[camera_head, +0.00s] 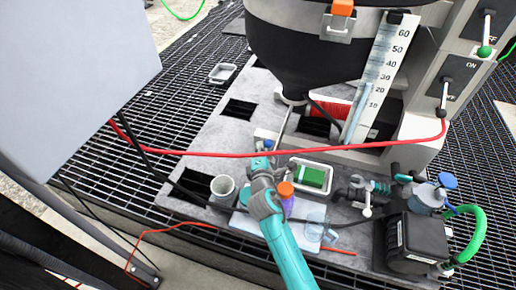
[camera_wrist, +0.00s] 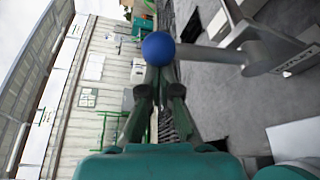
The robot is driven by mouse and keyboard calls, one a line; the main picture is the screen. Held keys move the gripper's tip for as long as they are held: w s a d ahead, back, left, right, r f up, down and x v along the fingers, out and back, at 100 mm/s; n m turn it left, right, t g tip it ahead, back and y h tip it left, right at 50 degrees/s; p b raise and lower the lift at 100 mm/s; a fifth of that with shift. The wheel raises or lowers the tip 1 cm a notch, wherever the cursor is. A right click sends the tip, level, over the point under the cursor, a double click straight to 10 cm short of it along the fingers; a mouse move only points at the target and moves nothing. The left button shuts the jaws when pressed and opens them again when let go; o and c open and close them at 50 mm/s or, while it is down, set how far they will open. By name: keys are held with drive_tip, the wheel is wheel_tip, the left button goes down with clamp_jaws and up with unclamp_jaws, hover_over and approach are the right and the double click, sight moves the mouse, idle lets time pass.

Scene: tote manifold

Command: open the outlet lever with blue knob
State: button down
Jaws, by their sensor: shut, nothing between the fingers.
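The blue knob (camera_wrist: 158,48) shows large in the wrist view, just beyond the tips of my gripper (camera_wrist: 158,82). It sits on the end of a grey lever rod (camera_wrist: 212,55) that runs right to a metal bracket. My gripper is shut and empty, and its fingertips are at or very close to the knob; contact cannot be told. The knob is small and partly hidden there.
A red cable (camera_head: 330,154) crosses behind my gripper. A grey cup (camera_head: 222,187), an orange-capped bottle (camera_head: 286,190), a tray with a green block (camera_head: 313,176) and a clear beaker (camera_head: 315,228) stand close by. A black box (camera_head: 415,240) and valve fittings are at right.

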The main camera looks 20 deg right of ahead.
drive_tip(key=shift+s+d+r, duration=0.25)
drive_tip(key=shift+s+d, duration=0.2)
drive_tip(key=shift+d, duration=0.15)
drive_tip(key=v, duration=1.2)
drive_tip(key=shift+s+f, duration=0.1)
